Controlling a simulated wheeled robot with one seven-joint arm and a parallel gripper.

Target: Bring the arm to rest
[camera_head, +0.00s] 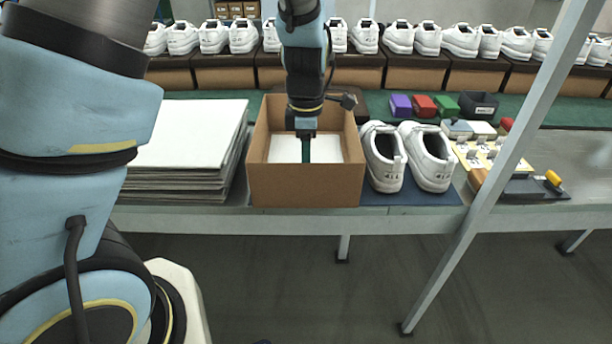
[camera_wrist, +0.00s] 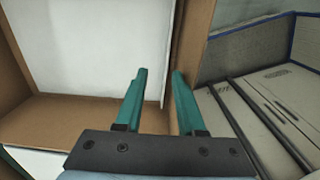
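My arm reaches down from the top of the head view, with my gripper (camera_head: 306,152) pointing down over or into the open cardboard box (camera_head: 305,187). In the wrist view my gripper's two teal fingers (camera_wrist: 159,72) stand apart, and I see nothing held between them. The box (camera_wrist: 85,110) shows there too, with a white sheet or lining (camera_wrist: 95,45) inside. How far the fingertips are below the box rim I cannot tell.
A stack of white boards (camera_head: 190,140) lies left of the box. White shoes (camera_head: 430,158) stand on a blue mat (camera_head: 410,198) to its right. Purple, red and green blocks (camera_head: 424,106) and a tool tray (camera_head: 525,187) sit further right. A slanted metal post (camera_head: 500,170) crosses in front.

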